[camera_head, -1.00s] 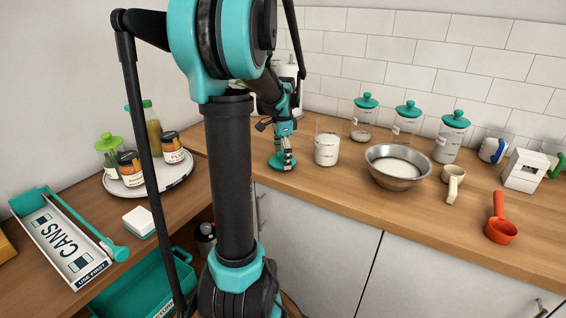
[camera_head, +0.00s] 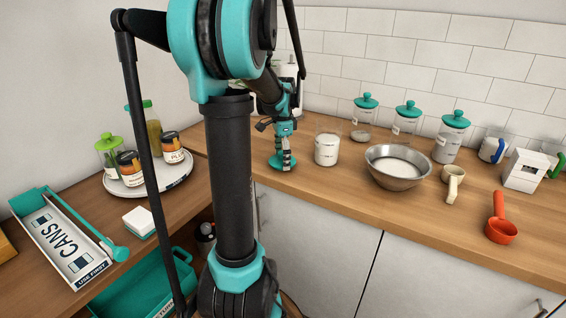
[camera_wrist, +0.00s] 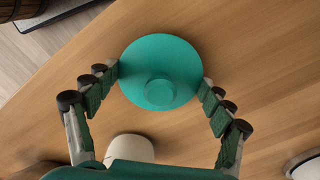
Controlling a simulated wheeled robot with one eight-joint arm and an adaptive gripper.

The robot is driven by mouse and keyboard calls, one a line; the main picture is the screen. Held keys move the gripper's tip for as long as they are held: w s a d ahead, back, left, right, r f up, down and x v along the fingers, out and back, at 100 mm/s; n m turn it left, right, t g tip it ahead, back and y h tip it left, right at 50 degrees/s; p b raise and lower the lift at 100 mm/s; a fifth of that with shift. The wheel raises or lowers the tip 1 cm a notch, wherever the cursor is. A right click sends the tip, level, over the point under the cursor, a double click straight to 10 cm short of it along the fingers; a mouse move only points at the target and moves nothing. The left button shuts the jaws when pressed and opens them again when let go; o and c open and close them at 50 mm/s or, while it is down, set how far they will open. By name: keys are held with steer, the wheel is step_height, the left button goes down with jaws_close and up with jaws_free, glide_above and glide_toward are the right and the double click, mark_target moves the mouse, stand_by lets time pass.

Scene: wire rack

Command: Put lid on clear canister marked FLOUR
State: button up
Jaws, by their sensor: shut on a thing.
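A round teal lid (camera_head: 275,164) with a knob is at the counter surface, left of the open clear canister. In the wrist view the lid (camera_wrist: 178,62) lies between the fingertips of my gripper (camera_wrist: 160,82), which is shut on it. In the head view my gripper (camera_head: 284,160) points down over the lid. The clear canister (camera_head: 327,150) has no lid and holds white contents. It stands upright just right of my gripper; its marking is too small to read. A pale round shape (camera_wrist: 130,148) at the wrist view's bottom is probably this canister.
A metal bowl (camera_head: 397,178) of white powder stands right of the canister. Several teal-lidded canisters (camera_head: 405,125) line the wall. The counter's front edge is close to the lid.

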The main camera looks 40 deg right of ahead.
steer(key=shift+r, duration=1.1)
steer(key=shift+r, duration=2.4)
